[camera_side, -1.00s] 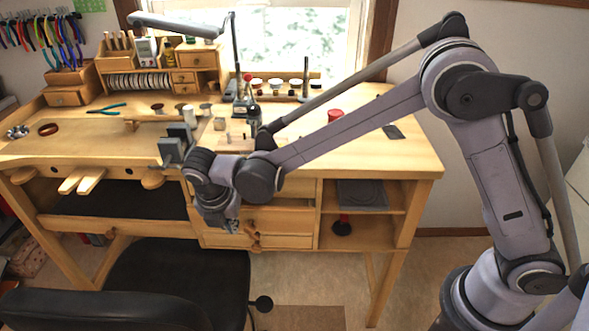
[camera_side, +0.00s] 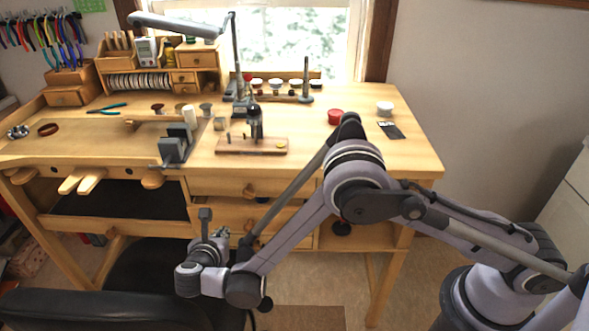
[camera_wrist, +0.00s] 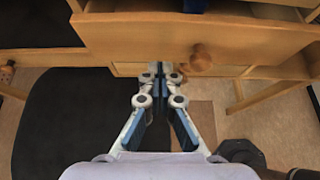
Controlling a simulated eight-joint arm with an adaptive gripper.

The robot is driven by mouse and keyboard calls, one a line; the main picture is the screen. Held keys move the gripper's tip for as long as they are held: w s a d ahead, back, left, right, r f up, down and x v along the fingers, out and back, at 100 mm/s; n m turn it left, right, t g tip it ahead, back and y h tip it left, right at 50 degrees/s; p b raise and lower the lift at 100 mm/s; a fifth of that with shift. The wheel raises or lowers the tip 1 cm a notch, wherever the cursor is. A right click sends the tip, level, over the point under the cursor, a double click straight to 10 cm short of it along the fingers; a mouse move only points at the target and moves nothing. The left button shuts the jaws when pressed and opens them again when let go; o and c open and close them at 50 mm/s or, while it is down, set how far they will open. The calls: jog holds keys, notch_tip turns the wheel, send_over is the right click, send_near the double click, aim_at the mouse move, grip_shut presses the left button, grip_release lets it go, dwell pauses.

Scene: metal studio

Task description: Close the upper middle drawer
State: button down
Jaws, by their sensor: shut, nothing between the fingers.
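The workbench has a stack of wooden drawers under its right half. The drawer below the top one (camera_side: 280,219) is pulled out, with a dark gap above its front and a bit of blue inside. In the wrist view its wooden front (camera_wrist: 125,35) and round knob (camera_wrist: 201,61) stand at the top, with the open inside behind the rim. My gripper (camera_side: 205,214) is shut and empty, in front of the left part of this drawer. In the wrist view its fingertips (camera_wrist: 160,70) are together, left of the knob. I cannot tell whether they touch the front.
The top drawer (camera_side: 222,186) looks nearly flush. A black chair (camera_side: 60,308) stands at the front left, below my gripper. Open shelves lie right of the drawers, partly hidden by my arm. A small vise (camera_side: 176,145) sits at the bench's front edge.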

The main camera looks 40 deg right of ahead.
aim_at(229, 215)
jog(key=shift+x, duration=2.8)
jog(key=shift+r, duration=0.1)
jog(key=shift+w+d, duration=1.9)
